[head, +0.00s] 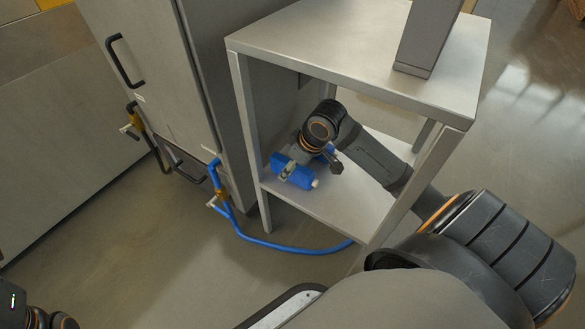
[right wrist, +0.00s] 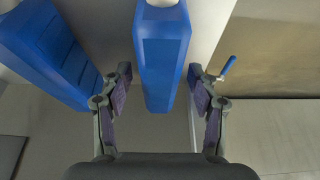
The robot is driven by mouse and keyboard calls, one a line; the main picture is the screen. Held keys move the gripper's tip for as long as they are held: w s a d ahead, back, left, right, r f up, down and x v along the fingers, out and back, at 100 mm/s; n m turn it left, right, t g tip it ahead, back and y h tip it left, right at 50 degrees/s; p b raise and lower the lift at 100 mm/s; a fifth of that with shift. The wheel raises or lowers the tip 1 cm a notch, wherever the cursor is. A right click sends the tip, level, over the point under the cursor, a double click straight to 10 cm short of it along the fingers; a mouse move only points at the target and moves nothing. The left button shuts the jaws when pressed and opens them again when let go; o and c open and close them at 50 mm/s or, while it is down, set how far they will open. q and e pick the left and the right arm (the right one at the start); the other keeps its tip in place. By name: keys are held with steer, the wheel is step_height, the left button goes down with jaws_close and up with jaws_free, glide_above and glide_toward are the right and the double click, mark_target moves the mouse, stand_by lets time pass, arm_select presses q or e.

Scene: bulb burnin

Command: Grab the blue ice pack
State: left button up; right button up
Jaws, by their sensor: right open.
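A blue ice pack with a white cap (head: 303,180) lies on the lower shelf of the metal stand in the head view. In the right wrist view this blue pack (right wrist: 163,75) runs between the two fingers, with visible gaps on both sides. My right gripper (head: 289,169) reaches over it on the shelf. It is open, and its fingers (right wrist: 160,84) straddle the pack without visibly touching it. A second blue ribbed pack (right wrist: 48,50) lies left of the fingers in the right wrist view. In the head view it is mostly hidden behind my wrist. My left gripper is out of view.
The stand's top (head: 340,45) overhangs the shelf (head: 345,205), and its legs (head: 247,140) flank my right arm. A grey cabinet (head: 165,80) stands close on the left. A blue hose (head: 285,246) crosses the floor in front.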

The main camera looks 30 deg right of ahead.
steer(key=shift+c, duration=0.3)
steer(key=shift+r, duration=0.1)
jaws_close()
